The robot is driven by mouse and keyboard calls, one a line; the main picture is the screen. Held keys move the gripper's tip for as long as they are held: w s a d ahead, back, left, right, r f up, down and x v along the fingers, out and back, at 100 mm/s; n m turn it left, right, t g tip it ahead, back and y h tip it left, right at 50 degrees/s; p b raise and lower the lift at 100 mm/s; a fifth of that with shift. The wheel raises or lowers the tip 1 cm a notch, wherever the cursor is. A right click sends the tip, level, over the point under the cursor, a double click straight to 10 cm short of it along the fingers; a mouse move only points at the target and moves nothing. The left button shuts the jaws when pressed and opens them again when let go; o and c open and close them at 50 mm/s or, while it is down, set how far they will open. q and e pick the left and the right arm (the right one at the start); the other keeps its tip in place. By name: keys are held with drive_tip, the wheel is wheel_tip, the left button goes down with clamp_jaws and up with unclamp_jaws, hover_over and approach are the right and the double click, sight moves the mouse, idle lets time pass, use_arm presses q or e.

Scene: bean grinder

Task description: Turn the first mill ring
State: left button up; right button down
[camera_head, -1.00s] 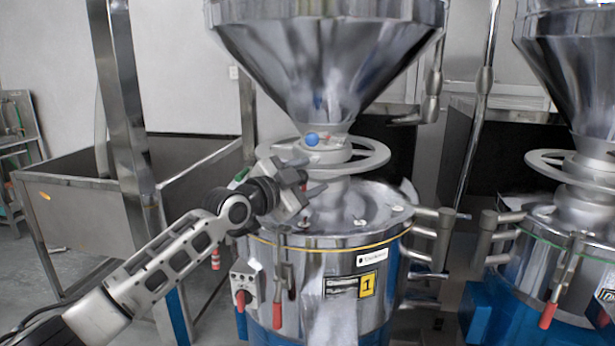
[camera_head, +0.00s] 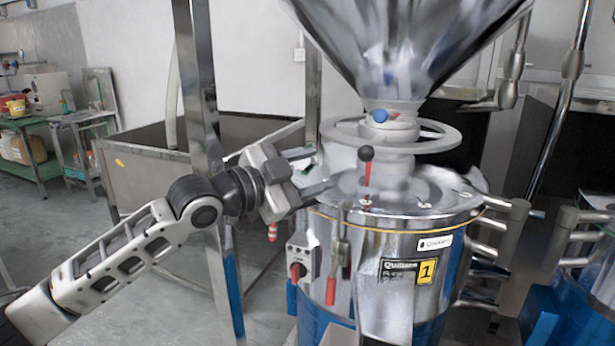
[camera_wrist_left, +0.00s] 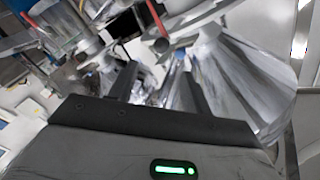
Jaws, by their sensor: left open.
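The first mill, labelled 1 (camera_head: 426,271), is a steel drum with a blue base, right of centre in the head view. Its grey mill ring (camera_head: 445,142) circles the neck below the steel hopper (camera_head: 415,40). A blue ball (camera_head: 380,115) sits on the neck above the ring. My left gripper (camera_head: 320,172) is open and empty at the drum's upper left, left of and a little below the ring. Its two fingers point right; they also show in the left wrist view (camera_wrist_left: 160,88). Whether a finger touches the drum cannot be told. My right gripper is not in view.
A red lever with a black knob (camera_head: 366,155) stands up from the drum lid, just right of my fingers. A steel post (camera_head: 198,120) and a grey bin (camera_head: 150,180) are behind my left arm. Pipe handles (camera_head: 490,225) stick out on the mill's right. Floor at left is open.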

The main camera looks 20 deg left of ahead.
use_arm(q)
drive_tip(key=shift+s+a, duration=0.15)
drive_tip(key=shift+s, duration=0.15)
